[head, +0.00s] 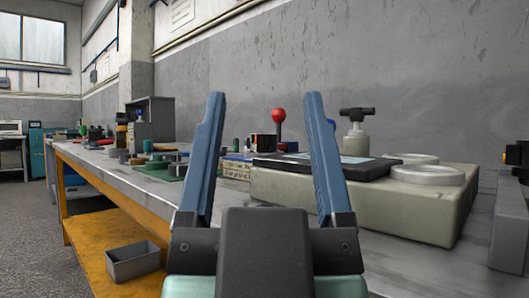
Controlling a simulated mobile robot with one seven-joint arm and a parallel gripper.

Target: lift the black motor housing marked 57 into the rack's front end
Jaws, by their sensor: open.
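My gripper (265,100) fills the lower middle of the head view. Its two long blue fingers point up and stand wide apart, with nothing held between them.
A pale block (400,207) with a black plate and round rings takes up the right of the bench. A red-knobbed lever (278,117) and a black-handled bottle (356,138) stand behind. Clutter and a grey cabinet (152,117) lie farther left. A grey bin (133,262) sits on the orange lower shelf.

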